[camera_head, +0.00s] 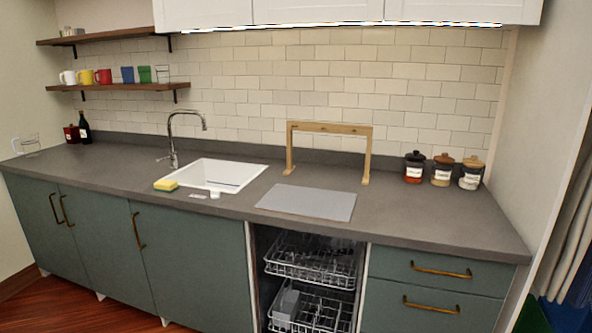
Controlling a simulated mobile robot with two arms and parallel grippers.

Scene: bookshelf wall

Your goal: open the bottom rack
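The bottom rack (325,314) is a white wire rack low in the open dishwasher bay under the counter. A grey basket (287,304) sits at its left side. Its lower part is cut off by the picture's bottom edge. The top rack (312,268) is a similar wire rack above it, and hides part of the space between. How far either rack is out is hard to tell. No dishwasher door shows in the picture. Neither of my grippers is in view.
Drawers with brass handles (441,270) flank the bay on the right, and a closed green cabinet (195,265) on the left. Above are the counter, a grey mat (307,202), a wooden frame (329,128), a sink (218,174) and several jars. Wooden floor (85,310) shows at lower left.

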